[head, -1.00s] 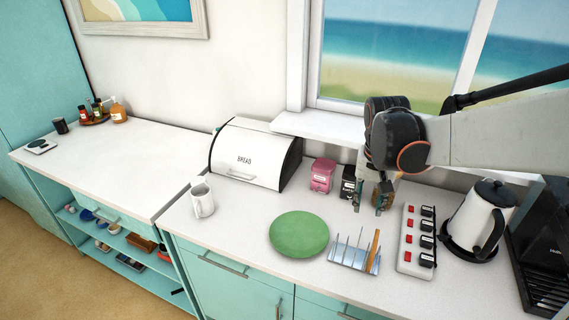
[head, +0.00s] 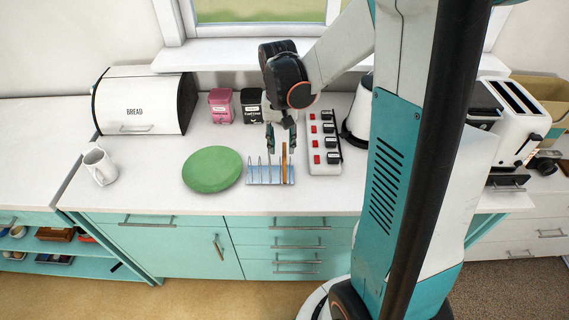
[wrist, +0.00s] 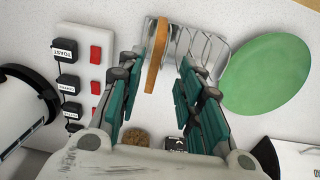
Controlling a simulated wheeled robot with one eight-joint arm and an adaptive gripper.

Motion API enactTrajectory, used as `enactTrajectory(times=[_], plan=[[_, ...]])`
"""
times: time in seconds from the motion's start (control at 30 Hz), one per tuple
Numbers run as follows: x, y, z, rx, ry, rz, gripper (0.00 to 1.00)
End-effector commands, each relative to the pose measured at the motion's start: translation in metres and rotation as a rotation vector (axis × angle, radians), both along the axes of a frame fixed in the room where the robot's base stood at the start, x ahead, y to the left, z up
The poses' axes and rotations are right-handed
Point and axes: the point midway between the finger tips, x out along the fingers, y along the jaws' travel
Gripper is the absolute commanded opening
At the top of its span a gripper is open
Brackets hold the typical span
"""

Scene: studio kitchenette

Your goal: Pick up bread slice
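The bread slice (head: 284,162) stands upright on edge in the right end of a metal toast rack (head: 257,181) on the counter. In the wrist view the slice (wrist: 156,57) is a thin brown strip seen edge-on, in the rack (wrist: 208,50). My gripper (head: 281,155) hangs over the rack, pointing down. In the wrist view my gripper (wrist: 163,68) is open, its teal fingers apart. The slice shows between the fingers, nearer the left one. I see no clear contact, and the height gap is hard to judge.
A green plate (head: 212,169) lies left of the rack. A switched power strip (head: 324,143) lies close on the right. A white mug (head: 99,166), bread box (head: 140,105), pink canister (head: 221,106) and black canister (head: 252,105) stand around. A toaster (head: 513,112) is far right.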

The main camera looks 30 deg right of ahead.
Motion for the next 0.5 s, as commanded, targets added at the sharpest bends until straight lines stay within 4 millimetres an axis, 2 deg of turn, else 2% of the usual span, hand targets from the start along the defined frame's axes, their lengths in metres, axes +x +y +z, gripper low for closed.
enactTrajectory(times=[0.3, 0.5], plan=[[0.0, -0.008, -0.042, -0.001, -0.001, 0.0, 0.33], [-0.001, -0.008, -0.049, -0.001, -0.001, 0.0, 0.33]])
